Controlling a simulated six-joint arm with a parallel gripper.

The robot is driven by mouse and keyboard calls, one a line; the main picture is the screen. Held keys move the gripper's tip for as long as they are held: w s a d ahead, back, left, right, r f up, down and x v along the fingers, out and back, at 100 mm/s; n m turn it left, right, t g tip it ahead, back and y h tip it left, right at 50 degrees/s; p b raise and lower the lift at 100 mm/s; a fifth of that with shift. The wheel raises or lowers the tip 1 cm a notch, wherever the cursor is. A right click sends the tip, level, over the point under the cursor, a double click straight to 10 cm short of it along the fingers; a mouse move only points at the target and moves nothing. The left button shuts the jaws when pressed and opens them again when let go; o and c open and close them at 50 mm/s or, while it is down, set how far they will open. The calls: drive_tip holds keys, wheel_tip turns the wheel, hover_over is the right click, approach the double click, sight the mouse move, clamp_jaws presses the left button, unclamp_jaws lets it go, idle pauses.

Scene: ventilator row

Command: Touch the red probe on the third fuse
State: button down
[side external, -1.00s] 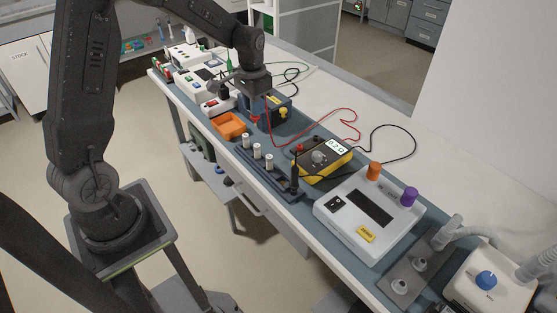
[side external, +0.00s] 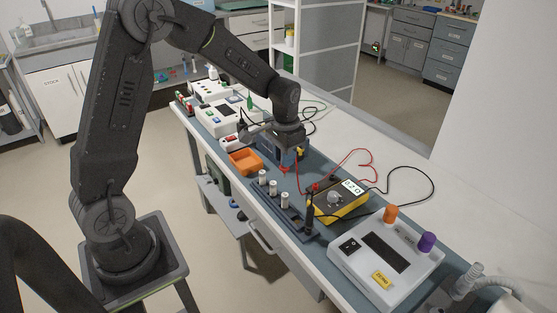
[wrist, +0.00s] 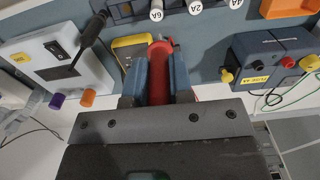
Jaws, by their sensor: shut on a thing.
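My gripper (side external: 289,150) hangs over the bench just behind the fuse row. In the wrist view my gripper (wrist: 159,66) is shut on the red probe (wrist: 160,86); the probe's tip is hard to make out. Three white fuses stand upright in the grey-blue rail (side external: 251,190): the far one (side external: 262,177), the middle one (side external: 273,187) and the near one (side external: 285,200). In the wrist view they read 4A (wrist: 235,4), 2A (wrist: 195,8) and 6A (wrist: 156,13). The probe points towards the 6A fuse, apparently apart from it. The black probe (side external: 310,212) stands at the rail's near end.
The yellow meter (side external: 351,205) lies right of the rail, with red and black leads looping behind it. A white device (side external: 350,262) stands at the near right. An orange bin (side external: 245,161) and a dark blue terminal box (wrist: 262,60) stand at the far end.

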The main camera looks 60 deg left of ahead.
sight(285, 170)
drive_tip(key=shift+d+f, duration=0.15)
drive_tip(key=shift+d, duration=0.2)
drive_tip(key=shift+f, duration=2.25)
drive_tip(key=shift+f, duration=0.55)
drive_tip(key=shift+r, duration=0.1)
drive_tip(key=shift+r, duration=3.45)
